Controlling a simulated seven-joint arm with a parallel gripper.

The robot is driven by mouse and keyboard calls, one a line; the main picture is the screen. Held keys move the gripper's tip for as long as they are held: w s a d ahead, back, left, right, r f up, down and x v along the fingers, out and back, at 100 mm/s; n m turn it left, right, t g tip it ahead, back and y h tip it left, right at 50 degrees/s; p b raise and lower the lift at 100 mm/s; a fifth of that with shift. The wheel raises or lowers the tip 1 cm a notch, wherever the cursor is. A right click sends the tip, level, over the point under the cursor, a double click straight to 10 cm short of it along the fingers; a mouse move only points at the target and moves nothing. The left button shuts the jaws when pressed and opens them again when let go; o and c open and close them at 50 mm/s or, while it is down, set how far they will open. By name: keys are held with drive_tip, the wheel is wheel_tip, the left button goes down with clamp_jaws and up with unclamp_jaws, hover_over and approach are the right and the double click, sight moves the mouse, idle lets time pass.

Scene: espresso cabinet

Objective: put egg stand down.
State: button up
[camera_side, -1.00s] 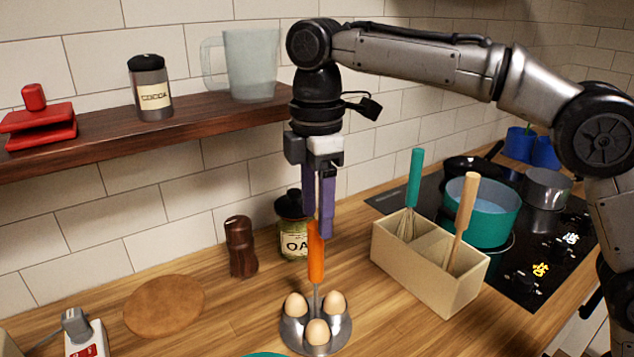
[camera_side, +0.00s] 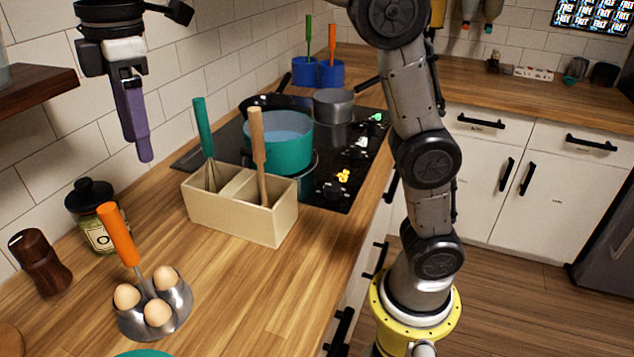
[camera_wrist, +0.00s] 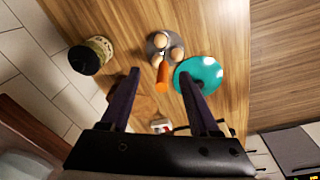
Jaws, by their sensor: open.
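The egg stand (camera_side: 181,301) is a round metal tray with an upright orange handle (camera_side: 118,235) and several brown eggs in its cups. It stands on the wooden counter in the side view, with the handle leaning in the picture. In the wrist view the egg stand (camera_wrist: 151,46) lies beyond the fingertips, its orange handle (camera_wrist: 162,77) pointing between them. My gripper (camera_side: 144,157) has purple fingers and hangs above the handle, apart from it. In the wrist view my gripper (camera_wrist: 162,73) is open, with nothing between its fingers.
A teal round thing (camera_wrist: 198,75) lies close beside the egg stand. An oats jar (camera_side: 92,215) and a brown grinder (camera_side: 40,263) stand near the wall. A beige utensil box (camera_side: 240,212) stands to the right. Wood shelf (camera_side: 38,92) is at upper left.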

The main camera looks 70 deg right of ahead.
drive_tip(key=s+d+f+m+t, duration=0.1)
drive_tip(key=s+d+f+m, duration=0.2)
drive_tip(key=s+d, duration=0.3)
drive_tip(key=s+d+f+m+t, duration=0.2)
drive_tip(key=s+d+m, duration=0.4)
drive_tip(key=s, duration=0.3)
drive_tip(key=shift+d+f, duration=0.75)
drive_tip(key=shift+d, duration=0.05)
drive_tip(key=s+d+f+m, duration=0.1)
drive_tip(key=s+f, duration=0.1)
drive_tip(key=s+f+m+t, duration=0.1)
drive_tip(key=s+f, duration=0.1)
drive_tip(key=s+d+f+m, duration=0.1)
drive_tip(key=s+f, duration=0.1)
drive_tip(key=f, duration=0.1)
drive_tip(key=shift+s+d+m+t, duration=0.2)
drive_tip(key=shift+d+m+t, duration=0.1)
drive_tip(key=shift+d, duration=0.05)
drive_tip(key=shift+o, duration=0.4)
drive_tip(key=shift+s+f, duration=0.25)
drive_tip(key=shift+f, duration=0.15)
